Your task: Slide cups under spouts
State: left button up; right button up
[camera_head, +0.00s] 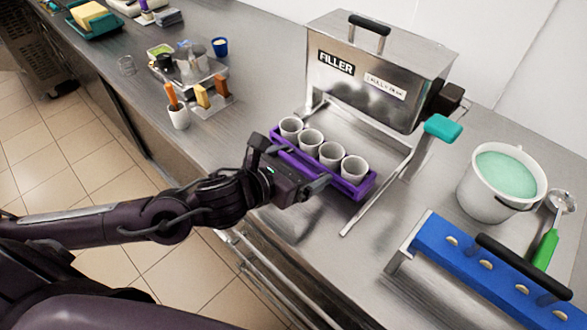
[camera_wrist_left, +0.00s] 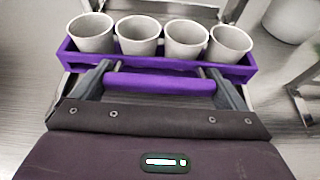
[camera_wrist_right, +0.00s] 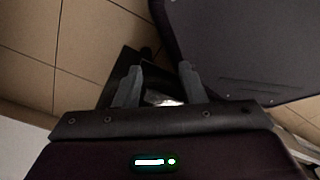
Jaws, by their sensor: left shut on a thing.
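My left gripper (camera_head: 303,186) is at the carrier's near side. In the left wrist view its fingers are shut on the carrier's purple front bar (camera_wrist_left: 160,85), and the cups (camera_wrist_left: 138,38) sit behind that bar. The spouts under the filler cannot be made out. My right gripper (camera_wrist_right: 160,80) shows only in its wrist view, over the tiled floor, fingers apart and empty.
The filler's metal legs (camera_head: 372,195) flank the carrier. A teal-ended lever (camera_head: 443,128) is on the filler's right. A bucket of green mix (camera_head: 492,207), a green-handled ladle (camera_head: 546,248) and a blue rack (camera_head: 470,262) stand at right. A tool tray (camera_head: 192,78) stands at left.

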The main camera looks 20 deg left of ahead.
aim_at(322, 144)
pick_arm(q)
jog(key=shift+w+d+b, duration=0.1)
jog(key=shift+w+d, duration=0.5)
jog(key=shift+w, duration=0.85)
jog(key=shift+w+d+b, duration=0.15)
jog(key=shift+w+d, duration=0.45)
jog(key=shift+w, duration=0.8)
jog(key=shift+w+d+b, duration=0.1)
jog(key=shift+w+d, duration=0.5)
jog(key=shift+w, duration=0.85)
jog(key=shift+w+d+b, duration=0.15)
jog(key=shift+w+d, duration=0.15)
jog(key=shift+w, duration=0.45)
jog(key=shift+w+d+b, duration=0.1)
jog(key=shift+w+d, duration=0.2)
jog(key=shift+w, duration=0.45)
jog(key=shift+w+d+b, duration=0.15)
jog(key=shift+w+d, duration=0.15)
jog(key=shift+w, duration=0.45)
jog(key=o, duration=0.6)
jog(key=shift+c, duration=0.2)
jog(key=shift+s, duration=0.1)
